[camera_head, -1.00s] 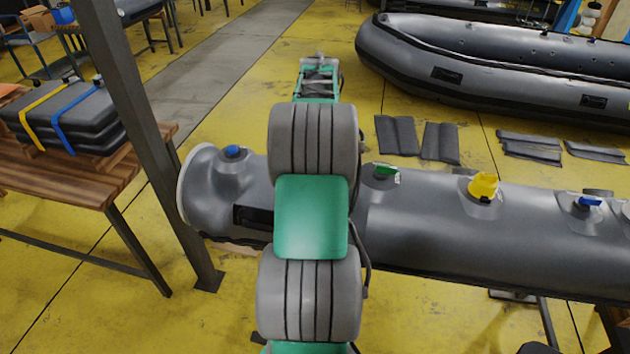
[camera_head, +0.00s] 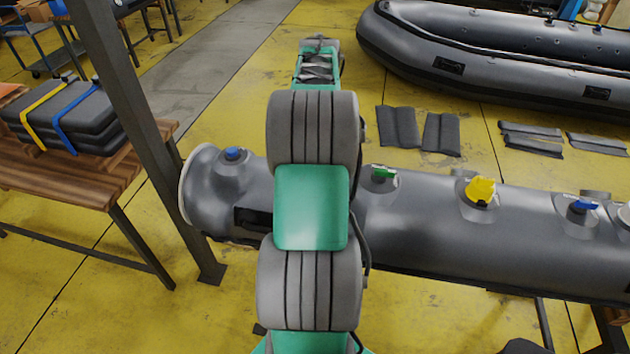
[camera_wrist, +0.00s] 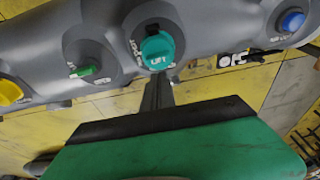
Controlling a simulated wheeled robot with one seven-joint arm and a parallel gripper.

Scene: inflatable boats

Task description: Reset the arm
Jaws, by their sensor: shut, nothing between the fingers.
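My arm reaches forward over the grey inflatable tube (camera_head: 480,235) in the head view, and it hides part of the tube. My gripper (camera_wrist: 158,88) shows in the wrist view as a narrow dark shape past the green housing. It is shut and empty. Its tip appears close below the teal valve cap (camera_wrist: 157,50) in the picture; whether they touch I cannot tell. The green valve (camera_wrist: 83,71), yellow valve (camera_wrist: 10,92) and blue valve (camera_wrist: 292,21) sit along the same tube. The gripper's fingers cannot be made out in the head view.
A dark steel post (camera_head: 135,130) stands left of my arm, beside a wooden table (camera_head: 85,185) with strapped grey pads (camera_head: 70,115). A grey inflatable boat (camera_head: 490,60) lies behind at right. Flat dark pads (camera_head: 420,132) lie on the yellow floor.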

